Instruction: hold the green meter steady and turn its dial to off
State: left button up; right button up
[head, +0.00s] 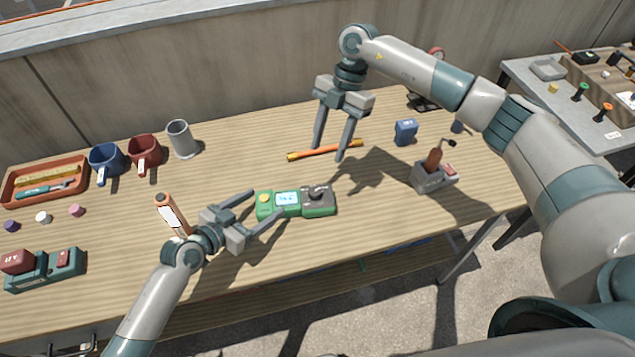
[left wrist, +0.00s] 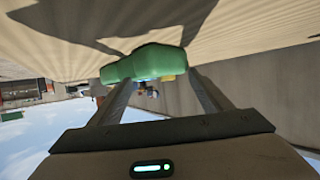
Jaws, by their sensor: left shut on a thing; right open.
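My left gripper (head: 263,208) is shut on the meter's left end, one finger on the far side and one on the near side. In the left wrist view the meter (left wrist: 150,64) sits between the two fingers (left wrist: 162,82); its dial cannot be made out there. My right gripper (head: 328,150) is open and empty, above the table behind the meter, near an orange pen.
The orange pen (head: 325,150) lies behind the meter. A blue block (head: 405,132) and a grey holder (head: 432,178) stand to the right. Mugs (head: 145,153) and a tray (head: 22,197) are at the left.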

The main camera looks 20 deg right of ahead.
aim_at(316, 191)
jog(key=shift+f, duration=0.15)
jog(key=x, duration=1.1)
jog(key=shift+s+a+f, duration=0.15)
jog(key=shift+f, duration=0.2)
jog(key=shift+c, duration=0.4)
jog(key=c, duration=1)
